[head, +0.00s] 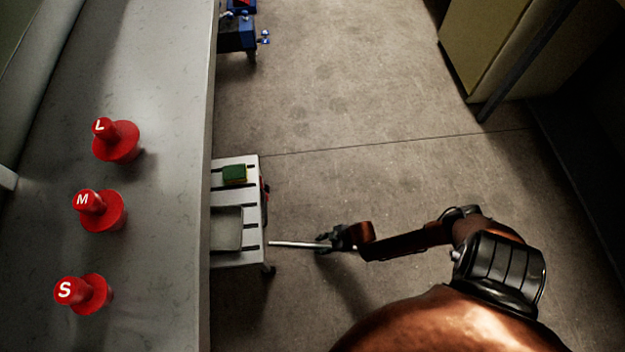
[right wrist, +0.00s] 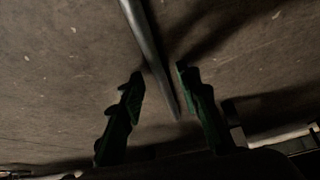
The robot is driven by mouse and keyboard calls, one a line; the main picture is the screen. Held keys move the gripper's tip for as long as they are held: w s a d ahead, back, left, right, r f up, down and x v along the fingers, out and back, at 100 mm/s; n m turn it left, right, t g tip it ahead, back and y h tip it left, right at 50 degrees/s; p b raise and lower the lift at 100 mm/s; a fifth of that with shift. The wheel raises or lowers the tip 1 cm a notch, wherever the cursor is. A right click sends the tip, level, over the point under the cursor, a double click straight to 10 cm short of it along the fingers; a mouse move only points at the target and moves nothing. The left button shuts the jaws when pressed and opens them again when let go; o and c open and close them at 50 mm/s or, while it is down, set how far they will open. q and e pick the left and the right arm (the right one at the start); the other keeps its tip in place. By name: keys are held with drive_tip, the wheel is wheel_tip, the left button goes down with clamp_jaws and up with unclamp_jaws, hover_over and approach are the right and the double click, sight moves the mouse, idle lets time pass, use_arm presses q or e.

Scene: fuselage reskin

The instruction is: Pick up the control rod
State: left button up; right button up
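The control rod (head: 295,244) is a thin light-grey bar. In the head view it runs level from beside the white cart to my right gripper (head: 326,241). In the right wrist view the rod (right wrist: 150,55) comes in from the top and its end reaches between the two dark green fingers of my right gripper (right wrist: 160,100). The fingers stand apart, with a gap on the left of the rod and a narrower one on the right. I cannot tell what supports the rod. My left gripper is not in view.
A white slatted cart (head: 253,210) with a green block (head: 234,174) and a grey tray (head: 227,247) stands beside a long grey counter (head: 165,200). Several red lettered pieces (head: 117,142) stand on the counter. A pale cabinet (head: 485,45) is at upper right. The floor (head: 370,130) between is clear.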

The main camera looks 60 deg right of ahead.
drive_tip(key=shift+w+f, duration=0.15)
drive_tip(key=shift+f, duration=0.05)
drive_tip(key=shift+c, duration=0.3)
clamp_jaws()
